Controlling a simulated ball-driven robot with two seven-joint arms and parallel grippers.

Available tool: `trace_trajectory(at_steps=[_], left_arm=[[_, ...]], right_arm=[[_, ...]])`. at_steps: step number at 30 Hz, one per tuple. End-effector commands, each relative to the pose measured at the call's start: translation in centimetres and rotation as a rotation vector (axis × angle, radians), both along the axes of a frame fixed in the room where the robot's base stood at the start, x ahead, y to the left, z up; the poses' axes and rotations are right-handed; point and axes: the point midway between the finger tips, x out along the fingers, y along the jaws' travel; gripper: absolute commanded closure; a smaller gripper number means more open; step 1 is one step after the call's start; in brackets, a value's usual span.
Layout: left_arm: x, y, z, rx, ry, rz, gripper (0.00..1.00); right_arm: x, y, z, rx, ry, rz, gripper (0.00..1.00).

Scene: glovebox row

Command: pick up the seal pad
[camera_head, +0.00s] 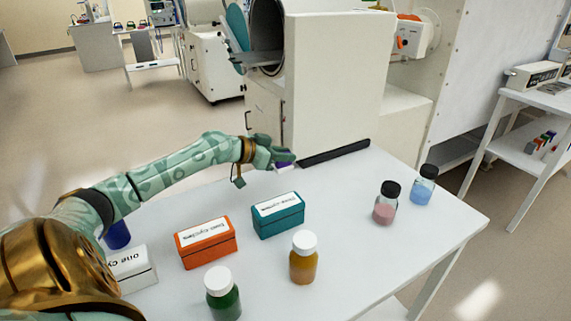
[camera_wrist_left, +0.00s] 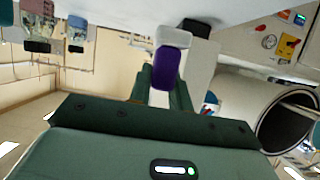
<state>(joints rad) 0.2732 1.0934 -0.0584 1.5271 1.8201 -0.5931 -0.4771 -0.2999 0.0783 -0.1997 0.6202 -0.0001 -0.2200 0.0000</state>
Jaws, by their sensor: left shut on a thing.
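My left gripper (camera_head: 286,157) reaches over the far edge of the white table. It is shut on a small purple and white piece, which looks like the seal pad (camera_head: 284,167). In the left wrist view the seal pad (camera_wrist_left: 166,68) shows its purple face between the green fingers (camera_wrist_left: 165,84), with a white part beyond it. The hand hides much of the pad in the head view, and I cannot tell whether it touches the table. My right gripper is in neither view.
A black bar (camera_head: 334,154) lies along the table's far edge, beside the white glovebox cabinet (camera_head: 337,85). A teal box (camera_head: 278,215), orange box (camera_head: 206,243) and white box (camera_head: 133,268) stand nearer, with several capped jars (camera_head: 303,262).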

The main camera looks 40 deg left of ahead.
Motion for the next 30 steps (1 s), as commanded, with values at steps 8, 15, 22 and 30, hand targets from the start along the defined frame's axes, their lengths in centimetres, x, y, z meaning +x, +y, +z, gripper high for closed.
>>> trace_trajectory(at_steps=[8,15,22,30], left_arm=[[-2.1,5.2,5.6,-0.002,0.002,0.004,1.00],[-3.8,9.7,7.6,-0.001,0.000,0.003,1.00],[-4.6,11.8,8.5,0.000,0.001,0.000,1.00],[-4.8,12.1,8.6,-0.001,0.002,-0.001,1.00]], right_arm=[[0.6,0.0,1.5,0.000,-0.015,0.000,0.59],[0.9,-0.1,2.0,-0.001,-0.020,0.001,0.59],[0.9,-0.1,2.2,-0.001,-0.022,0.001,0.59],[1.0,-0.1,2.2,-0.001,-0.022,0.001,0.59]])
